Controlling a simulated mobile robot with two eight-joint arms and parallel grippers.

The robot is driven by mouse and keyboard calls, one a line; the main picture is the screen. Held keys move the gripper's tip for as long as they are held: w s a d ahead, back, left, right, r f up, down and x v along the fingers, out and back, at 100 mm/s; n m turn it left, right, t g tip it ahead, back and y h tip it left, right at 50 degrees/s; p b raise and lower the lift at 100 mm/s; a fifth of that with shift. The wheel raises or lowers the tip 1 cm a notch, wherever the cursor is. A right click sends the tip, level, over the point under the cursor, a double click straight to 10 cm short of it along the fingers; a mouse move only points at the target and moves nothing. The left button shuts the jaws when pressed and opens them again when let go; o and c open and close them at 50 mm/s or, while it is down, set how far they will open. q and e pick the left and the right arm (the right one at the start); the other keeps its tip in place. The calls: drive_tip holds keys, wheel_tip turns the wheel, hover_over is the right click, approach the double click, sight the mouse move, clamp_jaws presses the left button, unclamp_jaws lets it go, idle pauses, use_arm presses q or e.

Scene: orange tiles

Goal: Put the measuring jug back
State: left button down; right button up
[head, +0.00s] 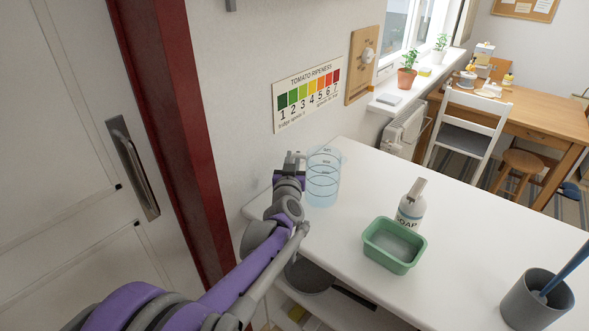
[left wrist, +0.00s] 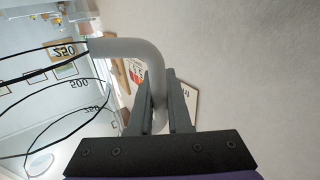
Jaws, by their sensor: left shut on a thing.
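The measuring jug (head: 325,186) is clear and bluish with dark ring markings. It looks upright over the far left end of the white counter (head: 350,220); I cannot tell whether its base touches. My left gripper (head: 295,158) is at the jug's left side, on the handle side. In the left wrist view, the fingers (left wrist: 160,100) are shut on the grey jug handle (left wrist: 129,50). The ringed, numbered jug wall (left wrist: 65,105) shows there at the left. My right gripper is not in view.
A green basin (head: 394,262) and a soap bottle (head: 411,206) stand right of the jug. A grey pot (head: 535,303) with a blue-handled tool is at the lower right. A tomato ripeness chart (head: 307,98) hangs on the wall behind. The counter between jug and basin is clear.

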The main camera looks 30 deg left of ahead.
use_arm(q)
drive_tip(key=shift+f, duration=1.45)
drive_tip(key=shift+f+b, duration=0.15)
drive_tip(key=shift+b, duration=0.2)
drive_tip(key=c, duration=0.9)
unclamp_jaws()
drive_tip(key=shift+o, duration=0.2)
drive_tip(key=shift+r, duration=0.2)
drive_tip(key=v, duration=1.2)
drive_tip(key=shift+r, duration=0.1)
